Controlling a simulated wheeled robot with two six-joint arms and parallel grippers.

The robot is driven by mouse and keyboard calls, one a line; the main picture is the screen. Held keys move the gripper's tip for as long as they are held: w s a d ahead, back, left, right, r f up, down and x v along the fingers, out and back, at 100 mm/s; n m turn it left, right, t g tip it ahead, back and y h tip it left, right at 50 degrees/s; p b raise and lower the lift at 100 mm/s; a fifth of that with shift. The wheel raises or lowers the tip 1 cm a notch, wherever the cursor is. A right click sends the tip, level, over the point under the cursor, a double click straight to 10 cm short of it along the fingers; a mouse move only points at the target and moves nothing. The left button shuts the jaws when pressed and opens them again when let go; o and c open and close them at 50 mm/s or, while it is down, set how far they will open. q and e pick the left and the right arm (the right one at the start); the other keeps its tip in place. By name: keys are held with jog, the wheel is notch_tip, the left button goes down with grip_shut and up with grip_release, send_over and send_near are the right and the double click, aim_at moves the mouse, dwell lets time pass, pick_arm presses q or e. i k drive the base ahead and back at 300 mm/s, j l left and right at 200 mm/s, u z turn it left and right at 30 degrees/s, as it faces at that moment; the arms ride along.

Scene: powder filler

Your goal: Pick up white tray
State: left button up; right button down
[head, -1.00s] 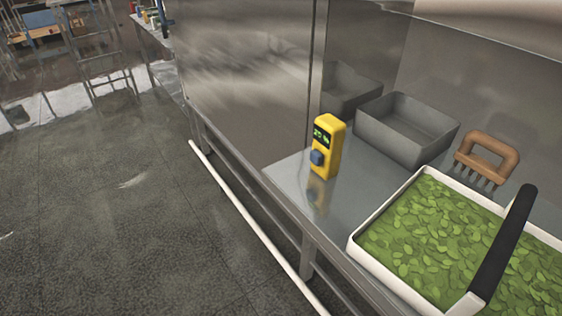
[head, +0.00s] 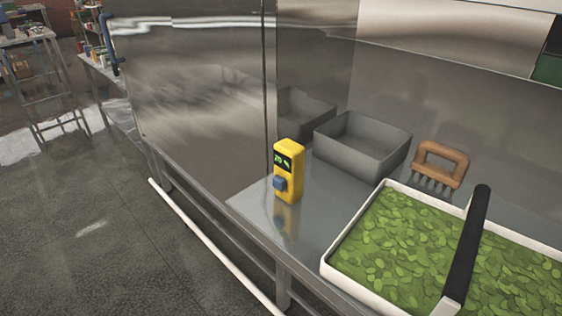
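The white tray (head: 347,279) sits on the metal counter at the lower right of the head view. It is full of green leaves (head: 400,240). A black bar-shaped handle (head: 468,243) with a white end runs across above it. The tray's right and near parts are cut off by the frame edge. Neither of my grippers shows in the head view.
On the metal counter (head: 262,208) stand a yellow device (head: 288,171) with a display and blue knob, an empty grey bin (head: 362,146) and a brown-handled rake-like tool (head: 441,165). A metal wall (head: 200,90) rises at the left. Open floor (head: 90,240) lies left.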

aim_at(407, 251)
jog(key=z, duration=1.25)
